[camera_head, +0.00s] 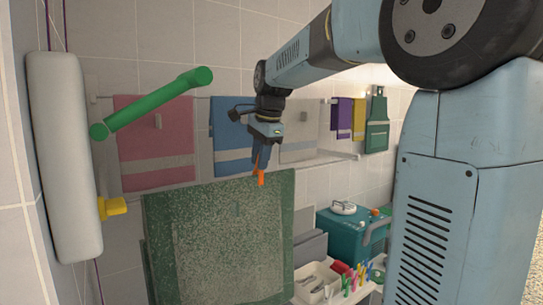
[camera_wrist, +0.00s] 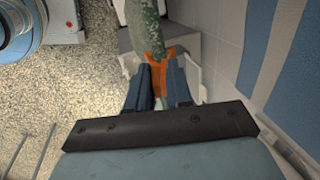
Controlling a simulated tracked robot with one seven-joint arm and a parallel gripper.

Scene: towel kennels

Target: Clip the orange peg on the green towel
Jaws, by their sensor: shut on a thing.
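The large green towel (camera_head: 168,240), with a greyish speckled middle, hangs in the lower centre of the head view. In the wrist view its top shows as a narrow green strip (camera_wrist: 144,22). My gripper (camera_head: 261,165) is above the towel's top edge, towards its right end, pointing down. It is shut on the orange peg (camera_head: 261,178). In the wrist view the orange peg (camera_wrist: 157,65) sits between my two blue fingers (camera_wrist: 157,88), its far end at the green strip. I cannot tell whether the peg grips the cloth or only overlaps it in view.
Pink (camera_head: 150,130) and blue (camera_head: 228,120) towels hang on the wall behind. A green bar (camera_head: 150,105) juts out from a white padded post (camera_head: 65,150) at left. A teal box (camera_head: 345,238) and a white tray (camera_head: 314,283) with several coloured pegs stand at lower right.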

